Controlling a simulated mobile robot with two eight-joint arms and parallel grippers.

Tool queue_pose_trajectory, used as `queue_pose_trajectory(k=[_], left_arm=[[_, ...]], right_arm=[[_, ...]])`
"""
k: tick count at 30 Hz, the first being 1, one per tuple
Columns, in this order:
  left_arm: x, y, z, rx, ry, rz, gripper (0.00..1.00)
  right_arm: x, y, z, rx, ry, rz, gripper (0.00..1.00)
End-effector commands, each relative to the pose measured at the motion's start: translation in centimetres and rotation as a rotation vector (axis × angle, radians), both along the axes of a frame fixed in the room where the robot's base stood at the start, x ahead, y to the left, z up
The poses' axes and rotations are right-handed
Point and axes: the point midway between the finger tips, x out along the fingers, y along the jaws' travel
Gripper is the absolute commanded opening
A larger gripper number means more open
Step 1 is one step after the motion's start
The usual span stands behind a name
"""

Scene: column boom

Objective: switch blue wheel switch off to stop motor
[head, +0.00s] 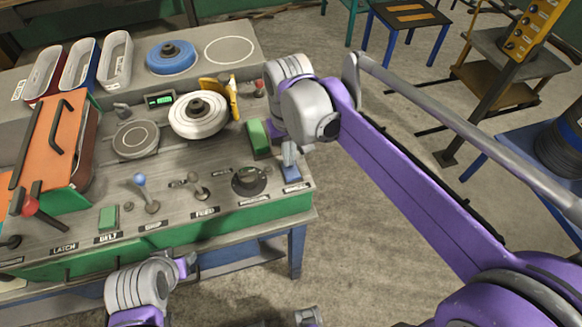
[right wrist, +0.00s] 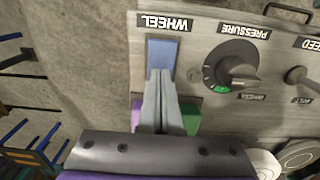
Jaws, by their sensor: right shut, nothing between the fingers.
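The blue wheel switch (head: 293,174) is a flat blue rocker at the right front corner of the grey control panel (head: 225,186). In the right wrist view the blue switch (right wrist: 162,52) lies beside an upside-down WHEEL label (right wrist: 165,22). My right gripper (head: 291,160) is shut and empty, with its fingertips over the far end of the switch. In the right wrist view the closed fingertips (right wrist: 160,74) overlap the switch's lower edge; I cannot tell whether they touch. My left arm's wrist shows at the bottom left of the head view; its fingers cannot be made out.
A pressure knob (head: 249,180) stands left of the switch, with small levers farther left. A pale wheel (head: 199,114) and a green block (head: 258,138) lie behind. A blue disc (head: 170,57) sits at the back. Open floor (head: 350,235) lies to the right.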

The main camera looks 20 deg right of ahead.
Motion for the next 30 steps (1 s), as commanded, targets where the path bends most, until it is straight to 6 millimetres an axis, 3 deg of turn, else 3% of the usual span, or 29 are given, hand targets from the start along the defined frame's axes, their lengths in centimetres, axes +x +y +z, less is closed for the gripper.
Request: queue_pose_trajectory(k=[24,30], left_arm=[[2.0,0.0,5.3,0.0,-0.039,0.0,0.5],[2.1,0.0,5.4,0.0,-0.04,0.0,0.5]], right_arm=[[0.1,0.0,6.6,0.0,-0.002,0.0,0.0],[0.0,0.0,6.9,0.0,-0.001,0.0,0.0]])
